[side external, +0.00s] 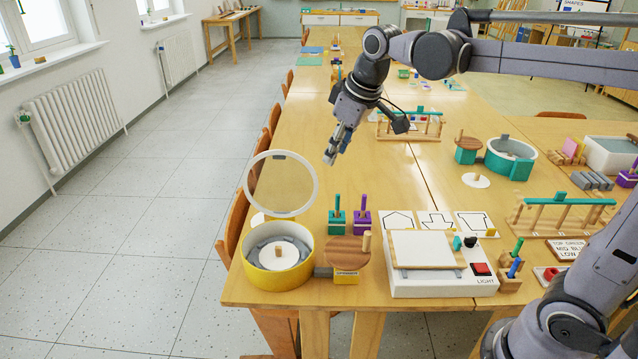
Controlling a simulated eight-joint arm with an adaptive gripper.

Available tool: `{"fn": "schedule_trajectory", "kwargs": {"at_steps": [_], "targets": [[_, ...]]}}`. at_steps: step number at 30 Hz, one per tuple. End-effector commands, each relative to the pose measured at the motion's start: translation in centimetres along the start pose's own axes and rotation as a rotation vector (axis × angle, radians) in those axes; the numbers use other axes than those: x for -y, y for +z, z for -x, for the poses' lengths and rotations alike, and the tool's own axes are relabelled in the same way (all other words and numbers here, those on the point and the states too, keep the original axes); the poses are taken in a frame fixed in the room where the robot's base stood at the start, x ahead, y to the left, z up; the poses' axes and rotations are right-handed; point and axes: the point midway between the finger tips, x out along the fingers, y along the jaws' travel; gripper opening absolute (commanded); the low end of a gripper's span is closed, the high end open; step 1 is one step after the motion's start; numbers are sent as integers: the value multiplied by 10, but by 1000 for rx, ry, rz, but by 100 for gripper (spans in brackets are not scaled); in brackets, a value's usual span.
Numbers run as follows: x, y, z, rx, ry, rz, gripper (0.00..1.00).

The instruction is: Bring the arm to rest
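My gripper (335,152) hangs above the left side of the long wooden table (345,185), fingers pointing down and slightly left. It is in the air, beyond the round-lidded yellow and white container (279,262), and touches nothing that I can see. No object shows between the fingers. The fingers are small and seen at an angle, so I cannot tell whether they are open or shut. My arm reaches in from the upper right, and another part of it shows at the lower right.
Near the front edge stand a brown disc with a peg (348,251), green and purple blocks (350,222), and a white light box (440,278). Teal railed racks (565,212) and a teal round container (511,156) are at right. The table's middle left is clear.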

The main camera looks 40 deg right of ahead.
Motion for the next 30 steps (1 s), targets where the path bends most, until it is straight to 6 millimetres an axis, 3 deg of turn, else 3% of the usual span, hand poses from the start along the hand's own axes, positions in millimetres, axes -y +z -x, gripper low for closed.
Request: {"fn": "schedule_trajectory", "kwargs": {"at_steps": [8,12,18,23,30], "targets": [[24,77,1,-99,22,-127,34],[36,115,-7,-150,28,-190,34],[49,156,-23,-206,31,-261,34],[53,170,-30,-227,31,-287,34],[53,172,-31,-231,31,-292,34]]}}
